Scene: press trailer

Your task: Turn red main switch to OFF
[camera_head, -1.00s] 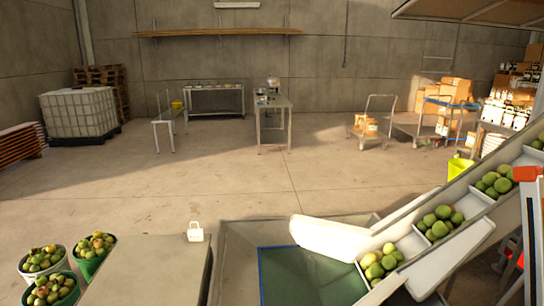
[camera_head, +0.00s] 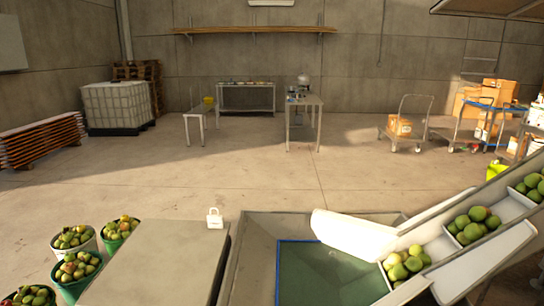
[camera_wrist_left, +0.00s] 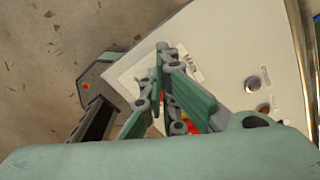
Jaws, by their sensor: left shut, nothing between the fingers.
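In the left wrist view, my left gripper (camera_wrist_left: 166,55) is shut and empty, with its fingertips together over a pale grey panel (camera_wrist_left: 225,45). The panel bears a label reading MAIN (camera_wrist_left: 192,68) just right of the fingertips. Small red patches of what looks like the red main switch (camera_wrist_left: 192,127) show between and behind the fingers. The fingers hide most of it, so its position and any contact cannot be told. Neither gripper shows in the head view, and my right gripper is not in view.
In the head view, a conveyor (camera_head: 440,262) with green fruit rises at right beside a green-floored basin (camera_head: 325,275). A grey table (camera_head: 160,265) and fruit buckets (camera_head: 73,270) stand left.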

